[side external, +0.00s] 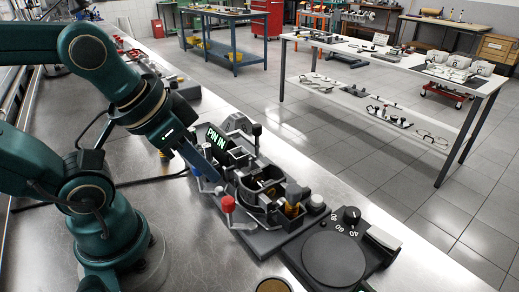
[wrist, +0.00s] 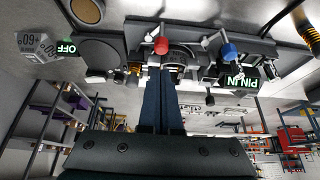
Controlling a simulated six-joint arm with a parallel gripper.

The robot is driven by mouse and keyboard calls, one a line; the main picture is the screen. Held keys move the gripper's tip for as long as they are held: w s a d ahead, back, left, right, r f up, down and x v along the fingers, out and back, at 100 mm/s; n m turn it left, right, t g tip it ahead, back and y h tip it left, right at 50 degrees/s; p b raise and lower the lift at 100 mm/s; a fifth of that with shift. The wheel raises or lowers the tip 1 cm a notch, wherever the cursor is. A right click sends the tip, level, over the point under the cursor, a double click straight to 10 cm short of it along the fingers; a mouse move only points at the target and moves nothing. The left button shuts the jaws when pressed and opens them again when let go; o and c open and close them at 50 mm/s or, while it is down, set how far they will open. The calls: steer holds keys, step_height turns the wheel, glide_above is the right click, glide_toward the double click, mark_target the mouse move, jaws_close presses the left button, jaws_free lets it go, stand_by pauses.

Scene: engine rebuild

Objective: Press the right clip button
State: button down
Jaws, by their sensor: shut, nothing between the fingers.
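A grey fixture (side external: 268,240) on the metal bench carries a round metal holder, a lever with a red knob (side external: 228,204), a lever with a black knob (side external: 257,130), and a lit display reading "PIN IN" (side external: 216,138). The red knob (wrist: 161,46), a blue knob (wrist: 228,51) and the display (wrist: 240,80) show in the wrist view, which looks upside down. I cannot make out for certain which part is the right clip button. My gripper (side external: 213,177) is shut and empty at the fixture, near the display. Its fingertips (wrist: 164,74) overlap the holder in the wrist view; contact is unclear.
A round black plate (side external: 333,257) with a dial knob (side external: 352,214) stands at the fixture's right. A brass part (side external: 293,208) and a silver cap (side external: 316,202) sit on the fixture. A white table (side external: 390,62) stands beyond open floor. A cable runs behind my arm.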

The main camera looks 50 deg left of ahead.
stand_by(0.5)
steer(key=w+a+r+m+t+y, duration=0.1)
steer(key=w+a+r+m+t, duration=0.1)
steer(key=w+m, duration=0.4)
steer(key=w+a+r+m+t+y, duration=0.1)
steer(key=w+a+r+m, duration=0.2)
steer(key=m, duration=0.5)
steer(key=w+d+f+m, duration=0.5)
steer(key=w+d+m, duration=0.1)
steer(key=w+m, duration=0.4)
steer(key=shift+w+d+m, duration=0.15)
steer(key=shift+d+m, duration=0.15)
steer(key=shift+m, duration=0.1)
steer(key=shift+f, duration=0.15)
steer(key=shift+f, duration=4.35)
